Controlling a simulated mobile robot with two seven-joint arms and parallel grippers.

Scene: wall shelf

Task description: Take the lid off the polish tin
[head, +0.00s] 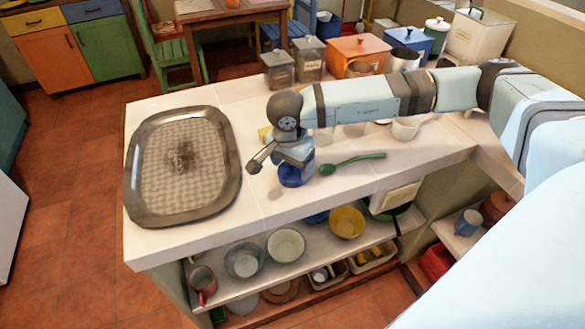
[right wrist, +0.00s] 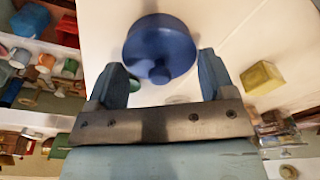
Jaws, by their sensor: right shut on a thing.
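The polish tin shows as a round blue thing (head: 290,177) at the white counter's front part, right of the large tray. In the right wrist view its blue lid (right wrist: 160,38) with a small knob fills the space at the fingertips. My right gripper (head: 292,163) comes down over it from above. Its two fingers (right wrist: 163,78) are shut on the lid, one on each side. The lower part of the tin is hidden by the lid, and I cannot tell whether lid and tin are apart. My left gripper is not in view.
A large metal tray (head: 222,197) lies left on the counter. A yellow block (right wrist: 262,78) sits close by, behind the gripper. A green spoon (head: 353,163) and a white cup (head: 406,128) are to the right. Canisters and an orange box (head: 359,49) stand at the back. Bowls fill the shelf below.

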